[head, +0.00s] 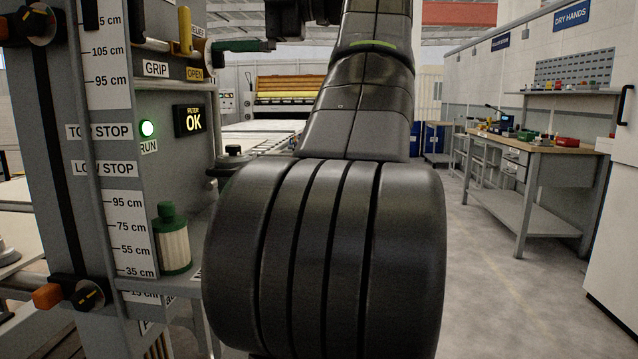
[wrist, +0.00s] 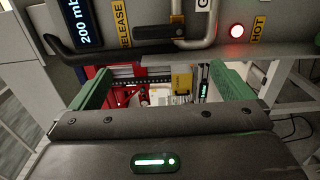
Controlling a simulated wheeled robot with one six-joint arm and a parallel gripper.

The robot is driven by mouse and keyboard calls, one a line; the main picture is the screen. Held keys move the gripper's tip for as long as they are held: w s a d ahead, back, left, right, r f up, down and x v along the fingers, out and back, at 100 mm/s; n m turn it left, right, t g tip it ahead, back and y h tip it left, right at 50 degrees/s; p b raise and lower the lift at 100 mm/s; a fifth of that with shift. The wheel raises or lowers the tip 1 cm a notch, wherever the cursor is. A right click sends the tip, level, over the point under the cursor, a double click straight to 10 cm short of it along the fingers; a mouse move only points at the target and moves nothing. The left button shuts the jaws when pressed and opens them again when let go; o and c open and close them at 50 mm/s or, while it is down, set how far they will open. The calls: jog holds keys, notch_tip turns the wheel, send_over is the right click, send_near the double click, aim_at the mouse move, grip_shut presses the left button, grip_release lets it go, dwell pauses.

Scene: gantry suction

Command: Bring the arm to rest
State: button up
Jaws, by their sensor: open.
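My gripper (wrist: 163,88) is open in the wrist view, with its two green fingers wide apart. Nothing is held between them. The fingers point at a grey panel (wrist: 215,55) with a dark handle bar (wrist: 120,45), a RELEASE label (wrist: 123,22) and a lit red lamp (wrist: 236,31). I cannot tell whether the fingers touch anything there. In the head view my dark arm is raised and fills the middle, and it hides much of what lies behind it.
A grey control column (head: 160,105) with a green RUN lamp (head: 147,129) and a FILTER OK display (head: 189,121) stands close on the left. A green-capped filter (head: 173,240) sits beside it. A workbench (head: 535,160) stands at the right. The floor (head: 500,270) before it is clear.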

aim_at(146, 7)
jog(key=shift+w+a+b, duration=0.15)
jog(key=shift+a+b, duration=0.05)
jog(key=shift+a, duration=1.95)
jog(key=shift+w+a+b, duration=0.2)
jog(key=shift+a, duration=1.9)
jog(key=shift+w+a+b, duration=0.15)
jog(key=shift+a+b, duration=0.05)
jog(key=shift+a, duration=1.95)
jog(key=shift+d, duration=0.1)
